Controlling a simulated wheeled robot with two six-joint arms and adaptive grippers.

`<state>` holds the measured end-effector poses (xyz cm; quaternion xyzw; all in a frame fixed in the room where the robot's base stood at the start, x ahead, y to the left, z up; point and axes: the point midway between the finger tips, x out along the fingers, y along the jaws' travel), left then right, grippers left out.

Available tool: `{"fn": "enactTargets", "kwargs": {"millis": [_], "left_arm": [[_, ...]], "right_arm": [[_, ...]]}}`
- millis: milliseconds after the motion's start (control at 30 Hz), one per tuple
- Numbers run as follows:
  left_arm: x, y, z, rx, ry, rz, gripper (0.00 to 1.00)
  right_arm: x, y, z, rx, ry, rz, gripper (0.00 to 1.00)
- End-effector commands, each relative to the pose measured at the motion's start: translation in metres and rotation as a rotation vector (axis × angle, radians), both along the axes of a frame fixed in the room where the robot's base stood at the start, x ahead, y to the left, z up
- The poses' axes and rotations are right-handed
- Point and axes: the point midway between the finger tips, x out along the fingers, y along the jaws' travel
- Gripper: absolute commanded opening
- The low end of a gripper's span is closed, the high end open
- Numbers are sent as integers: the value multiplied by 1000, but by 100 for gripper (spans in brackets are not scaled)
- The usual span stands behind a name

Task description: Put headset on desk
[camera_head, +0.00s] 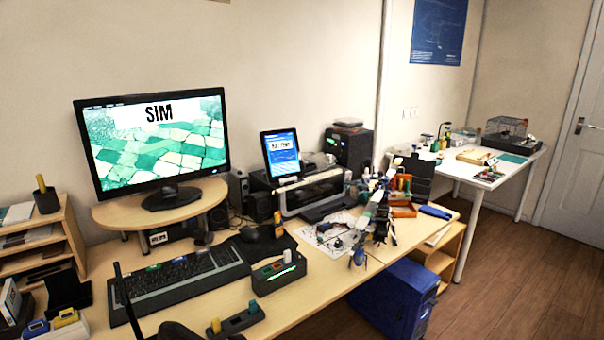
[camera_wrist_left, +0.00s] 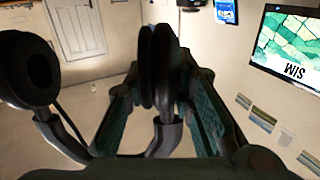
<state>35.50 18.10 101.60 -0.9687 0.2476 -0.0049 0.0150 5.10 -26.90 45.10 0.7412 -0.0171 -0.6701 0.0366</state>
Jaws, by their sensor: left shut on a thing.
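A black headset (camera_wrist_left: 28,70) fills the left and middle of the left wrist view, one round ear cup at the left and another between the fingers. My left gripper (camera_wrist_left: 160,92) is shut on the headset at this second ear cup. In the head view, a dark rounded shape (camera_head: 178,331) shows at the bottom edge; I cannot tell whether it is the headset or my gripper. The light wood desk (camera_head: 318,297) runs across the head view. My right gripper is in neither view.
A monitor (camera_head: 155,140) stands on a wooden riser (camera_head: 112,214). In front are a keyboard (camera_head: 180,282) and a dark box (camera_head: 278,274) with coloured tools. A small colourful robot arm, paper and a printer (camera_head: 310,192) crowd the right. The desk's front edge has some bare wood.

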Motion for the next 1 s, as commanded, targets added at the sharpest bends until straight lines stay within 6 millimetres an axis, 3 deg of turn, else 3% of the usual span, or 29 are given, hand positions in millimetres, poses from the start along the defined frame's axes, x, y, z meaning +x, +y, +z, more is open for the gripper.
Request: {"fn": "enactTargets", "kwargs": {"millis": [300, 467, 567, 733, 867, 1000], "left_arm": [[-2, -1, -5, 0, -2, -9, 0], [-1, -14, 2, -2, 0, -80, 0], [-1, -31, 11, -3, -2, -178, 0], [-3, -84, 39, -6, -16, -473, 0], [-5, -111, 49, -6, -11, -625, 0], [-7, -123, 53, -1, -5, -697, 0]], "right_arm": [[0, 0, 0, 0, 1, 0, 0], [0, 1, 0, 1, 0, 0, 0], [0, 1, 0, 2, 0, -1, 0], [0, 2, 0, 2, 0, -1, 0], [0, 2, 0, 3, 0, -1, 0], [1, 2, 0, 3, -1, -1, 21]]}}
